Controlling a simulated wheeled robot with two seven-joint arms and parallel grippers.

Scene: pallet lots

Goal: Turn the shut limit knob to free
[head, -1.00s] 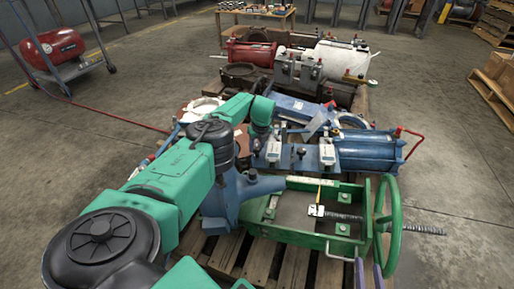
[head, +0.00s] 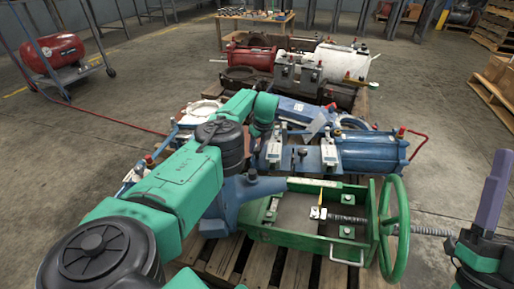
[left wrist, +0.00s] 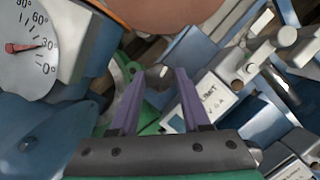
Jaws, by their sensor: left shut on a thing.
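In the left wrist view the two purple fingers of my left gripper (left wrist: 158,80) are closed in on a small grey knob (left wrist: 160,73) between their tips. The knob's setting cannot be read. A white plate (left wrist: 215,98) with partly legible lettering sits just right of the fingers. In the head view my left arm reaches the blue actuator (head: 372,153); its gripper and the knob are largely hidden there. My right gripper (head: 490,190) shows at the right edge, apart from everything, with one purple finger clearly visible; its opening cannot be judged.
A green frame (head: 300,236) with a handwheel (head: 393,230) stands in front, on a wooden pallet (head: 255,265). A dial (left wrist: 25,47) with a red pointer is close left of the fingers. A red-handled lever (head: 416,142) sticks out right.

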